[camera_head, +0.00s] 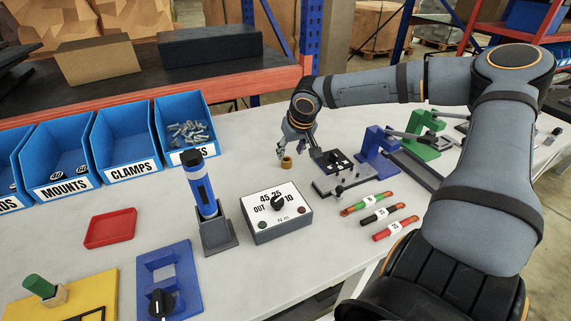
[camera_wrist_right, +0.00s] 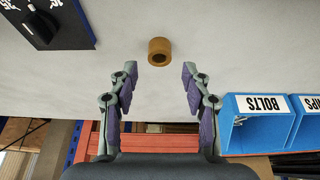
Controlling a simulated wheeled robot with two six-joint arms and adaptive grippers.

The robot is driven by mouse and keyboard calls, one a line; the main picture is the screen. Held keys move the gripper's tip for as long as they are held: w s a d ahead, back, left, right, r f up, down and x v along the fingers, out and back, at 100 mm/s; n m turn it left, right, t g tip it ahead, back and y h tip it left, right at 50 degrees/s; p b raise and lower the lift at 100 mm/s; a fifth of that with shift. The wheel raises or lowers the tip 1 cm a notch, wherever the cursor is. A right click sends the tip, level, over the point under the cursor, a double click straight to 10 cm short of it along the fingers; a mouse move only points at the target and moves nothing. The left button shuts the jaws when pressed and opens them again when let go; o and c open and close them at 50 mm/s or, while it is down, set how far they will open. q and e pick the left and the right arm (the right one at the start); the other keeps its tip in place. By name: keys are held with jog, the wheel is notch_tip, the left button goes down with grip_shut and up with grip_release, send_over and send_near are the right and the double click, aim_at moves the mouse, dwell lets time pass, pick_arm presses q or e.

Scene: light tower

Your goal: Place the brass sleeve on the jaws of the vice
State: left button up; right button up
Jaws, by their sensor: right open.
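The brass sleeve (camera_head: 286,162) is a small ring standing upright on the white table, near the back edge. In the right wrist view the sleeve (camera_wrist_right: 159,58) is centred just beyond the fingertips, with its hole showing. My right gripper (camera_head: 299,140) is over the table beside the sleeve; in its wrist view (camera_wrist_right: 160,82) the fingers are spread and empty. I cannot tell for sure which fixture is the vice; a blue fixture with raised blocks and a black knob (camera_head: 180,258) lies at the front left. My left gripper is not in view.
A torque box with a dial (camera_head: 276,212) and a blue tool in a grey stand (camera_head: 216,237) are mid-table. Blue (camera_head: 374,150) and green (camera_head: 424,132) lever fixtures stand right of the sleeve. Blue bins (camera_head: 125,143) line the back left.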

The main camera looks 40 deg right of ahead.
aim_at(286, 167)
jog(key=shift+w+d+f, duration=0.1)
jog(key=shift+w+f, duration=0.1)
jog(key=shift+f, duration=0.35)
jog(key=x, duration=0.3)
jog(key=b+x, duration=0.1)
jog(key=x, duration=0.1)
jog(key=shift+w+a+r, duration=0.1)
jog(key=shift+w+a, duration=0.15)
jog(key=shift+s, duration=0.1)
jog(key=shift+c, duration=0.9)
grip_shut()
jog(key=shift+r, duration=0.15)
